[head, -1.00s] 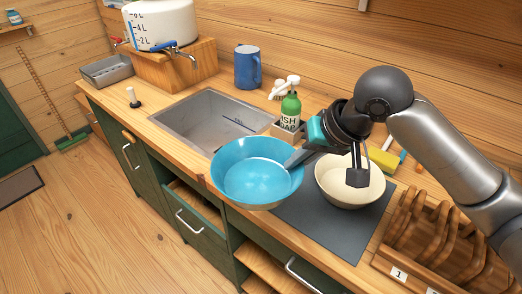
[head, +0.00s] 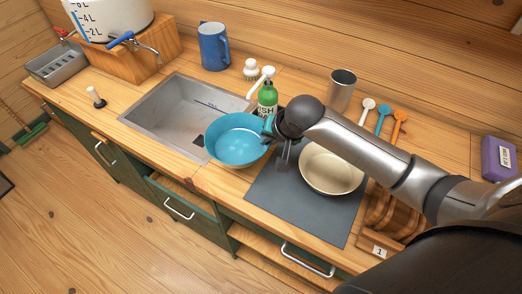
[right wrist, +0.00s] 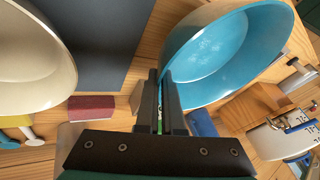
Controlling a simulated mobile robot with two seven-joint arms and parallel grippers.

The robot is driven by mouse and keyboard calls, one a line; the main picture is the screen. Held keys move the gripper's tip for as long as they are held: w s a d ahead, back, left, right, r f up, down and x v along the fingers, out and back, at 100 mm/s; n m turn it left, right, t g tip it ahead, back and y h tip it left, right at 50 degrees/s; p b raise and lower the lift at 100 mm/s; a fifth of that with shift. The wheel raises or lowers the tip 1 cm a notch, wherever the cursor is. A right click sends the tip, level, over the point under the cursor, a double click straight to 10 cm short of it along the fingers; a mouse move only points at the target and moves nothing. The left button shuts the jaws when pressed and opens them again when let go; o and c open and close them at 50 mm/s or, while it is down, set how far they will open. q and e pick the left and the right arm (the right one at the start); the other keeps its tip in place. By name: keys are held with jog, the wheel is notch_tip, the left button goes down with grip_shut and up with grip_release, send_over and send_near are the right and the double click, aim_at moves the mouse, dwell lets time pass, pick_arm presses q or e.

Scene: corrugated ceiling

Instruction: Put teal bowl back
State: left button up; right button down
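The teal bowl (head: 236,142) is in the head view, between the sink's right side and the dark mat. My right gripper (head: 277,143) is at its right rim. In the right wrist view the two fingers (right wrist: 165,98) are close together at the rim of the teal bowl (right wrist: 232,58), shut on it. The bowl appears held above the counter; the gap beneath is hard to judge. The wooden slotted rack (head: 384,212), with a label "1", is at the lower right, partly hidden by my right arm. My left gripper is not in view.
A cream bowl (head: 331,169) sits on the dark mat (head: 283,197). A green soap bottle (head: 267,98) stands behind the teal bowl. The sink (head: 185,112), blue mug (head: 213,47), metal cup (head: 341,90), several spoons (head: 383,116) and a purple box (head: 497,157) surround it.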

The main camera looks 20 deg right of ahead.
aim_at(267, 161)
notch_tip(267, 161, down, 5)
jog(key=shift+w+r+b, duration=0.1)
jog(key=shift+b, duration=0.3)
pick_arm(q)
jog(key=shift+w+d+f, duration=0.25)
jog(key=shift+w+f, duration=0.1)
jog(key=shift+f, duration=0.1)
pick_arm(e)
jog(key=c, duration=1.5)
grip_release()
jog(key=shift+f, duration=0.2)
jog(key=o, duration=0.4)
jog(key=shift+o, duration=0.2)
